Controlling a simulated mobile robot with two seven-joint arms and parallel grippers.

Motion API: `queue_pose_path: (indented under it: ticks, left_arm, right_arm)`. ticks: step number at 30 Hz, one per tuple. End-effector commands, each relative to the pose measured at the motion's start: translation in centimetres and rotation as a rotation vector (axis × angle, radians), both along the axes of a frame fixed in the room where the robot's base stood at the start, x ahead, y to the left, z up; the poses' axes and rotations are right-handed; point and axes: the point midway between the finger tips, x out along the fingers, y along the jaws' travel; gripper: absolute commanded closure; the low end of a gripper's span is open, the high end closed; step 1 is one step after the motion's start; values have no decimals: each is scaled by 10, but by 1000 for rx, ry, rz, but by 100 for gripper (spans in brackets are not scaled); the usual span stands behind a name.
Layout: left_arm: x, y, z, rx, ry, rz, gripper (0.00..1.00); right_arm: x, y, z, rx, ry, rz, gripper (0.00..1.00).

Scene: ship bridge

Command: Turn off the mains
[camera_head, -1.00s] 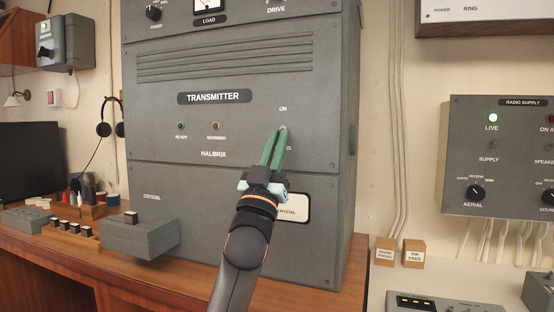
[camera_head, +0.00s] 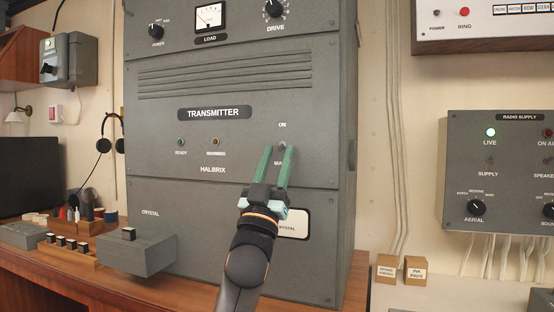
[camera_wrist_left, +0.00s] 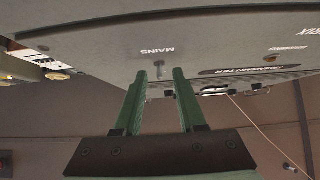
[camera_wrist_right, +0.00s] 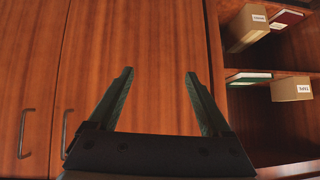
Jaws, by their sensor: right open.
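The grey transmitter cabinet (camera_head: 235,105) stands in the middle of the head view. Its small mains switch (camera_head: 282,145) sits below the word ON and above the word MAINS, partly masked by my fingers. It also shows in the left wrist view as a short metal toggle (camera_wrist_left: 160,68) beside the MAINS label. My left gripper (camera_head: 276,150) is open, its green fingers close to the panel with the toggle between or just beyond the tips. Contact cannot be told. My right gripper (camera_wrist_right: 157,80) is open and empty, facing wooden cupboard doors.
Open shelves (camera_wrist_right: 270,110) with boxes and books lie right of the cupboard doors (camera_wrist_right: 150,40).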

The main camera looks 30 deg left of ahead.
Motion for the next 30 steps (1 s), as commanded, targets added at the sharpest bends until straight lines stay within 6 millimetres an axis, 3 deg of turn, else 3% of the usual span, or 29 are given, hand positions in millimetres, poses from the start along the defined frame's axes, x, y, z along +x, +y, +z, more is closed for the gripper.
queue_pose_path:
  ticks: [8, 15, 21, 30]
  left_arm:
    - [-4, -1, -6, 0, 1, 0, 60]
    - [-30, -7, -39, -1, 3, -1, 60]
    - [-56, -14, -69, -2, 3, -2, 60]
    - [-78, -19, -93, -2, 1, 0, 60]
  right_arm:
    - [0, 0, -1, 0, -1, 0, 17]
    - [2, -1, -4, -2, -16, 1, 17]
    - [28, -2, 29, -4, -165, 7, 17]
    - [42, -3, 50, -3, -262, 9, 17]
